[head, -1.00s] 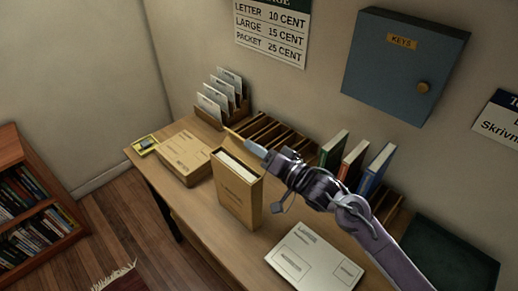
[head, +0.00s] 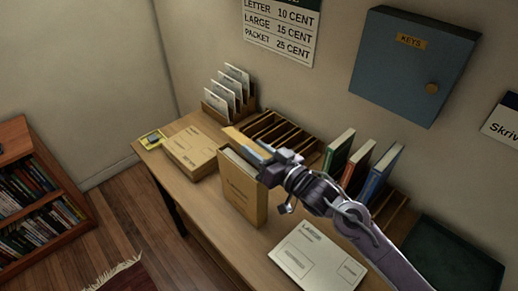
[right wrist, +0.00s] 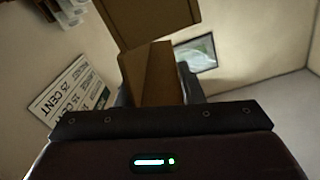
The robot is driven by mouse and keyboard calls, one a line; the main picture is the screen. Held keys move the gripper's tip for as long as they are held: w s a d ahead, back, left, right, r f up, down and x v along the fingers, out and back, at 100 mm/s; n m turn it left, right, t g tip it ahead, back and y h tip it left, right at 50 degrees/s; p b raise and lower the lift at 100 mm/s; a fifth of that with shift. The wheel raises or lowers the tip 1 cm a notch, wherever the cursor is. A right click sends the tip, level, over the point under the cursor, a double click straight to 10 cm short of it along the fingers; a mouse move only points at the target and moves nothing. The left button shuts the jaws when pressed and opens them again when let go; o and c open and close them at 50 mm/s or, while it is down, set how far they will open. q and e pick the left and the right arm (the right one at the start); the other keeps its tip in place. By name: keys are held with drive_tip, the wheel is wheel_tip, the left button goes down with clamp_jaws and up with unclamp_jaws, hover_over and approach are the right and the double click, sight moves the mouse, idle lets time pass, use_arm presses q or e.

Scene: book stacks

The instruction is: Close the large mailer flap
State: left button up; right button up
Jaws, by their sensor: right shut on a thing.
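The large mailer (head: 243,193) is a brown box-like envelope standing upright on the desk, its open top facing up. Its tan flap (head: 238,139) stands up at the back of the top. My right gripper (head: 257,151) is above and behind the mailer's top, shut on the flap. In the right wrist view the brown flap (right wrist: 152,72) lies between the fingers, and a larger brown panel (right wrist: 148,18) shows beyond it. The gripper hides part of the mailer's top right. My left gripper is not in view.
A flat brown parcel (head: 191,150) lies left of the mailer, and a white large envelope (head: 316,262) lies to the right. A letter rack (head: 229,95), wooden slots (head: 281,131) and several upright books (head: 357,166) line the back. A blue key cabinet (head: 412,65) hangs above.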

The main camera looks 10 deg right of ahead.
idle(0.4)
drive_tip(key=o, duration=0.9)
drive_tip(key=shift+s, duration=0.1)
drive_tip(key=shift+s+d+f, duration=0.1)
drive_tip(key=shift+s+d, duration=0.05)
drive_tip(key=shift+s, duration=0.05)
drive_tip(key=b+v, duration=0.2)
drive_tip(key=v, duration=0.5)
drive_tip(key=shift+s, duration=0.1)
